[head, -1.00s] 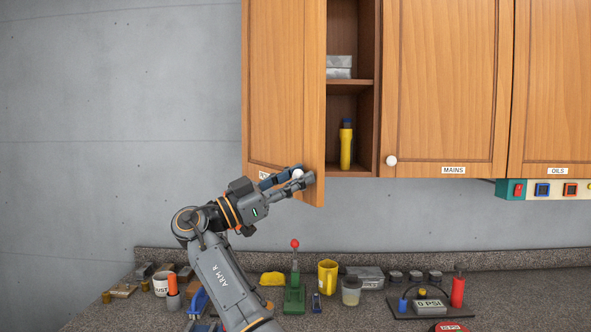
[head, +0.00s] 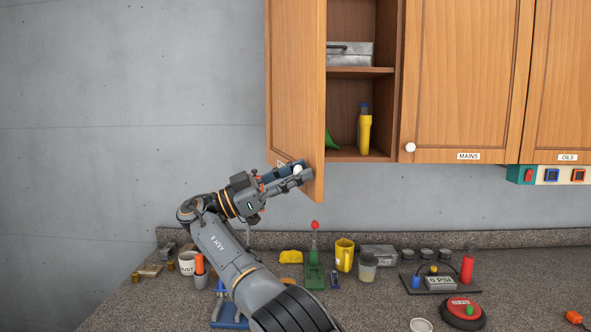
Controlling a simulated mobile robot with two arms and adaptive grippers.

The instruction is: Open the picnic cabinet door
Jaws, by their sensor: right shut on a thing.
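The picnic cabinet door (head: 295,90) is the wooden door at the left of the wall cabinets. It stands part open, swung out on its left edge, and its label is mostly hidden behind my gripper. My right gripper (head: 297,174) is shut on the door's white round knob (head: 298,169) at the lower right corner. Inside the cabinet are a grey metal box (head: 350,54) on the upper shelf, a yellow bottle-like item (head: 364,134) and part of a green thing (head: 331,141) below. My left gripper is out of view.
The closed MAINS door (head: 465,80) and OILS door (head: 565,85) are to the right. The counter below holds a green stand with a red ball (head: 314,270), a yellow mug (head: 344,254), a white mug (head: 187,262) and a red gauge device (head: 462,310). Bare wall lies left.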

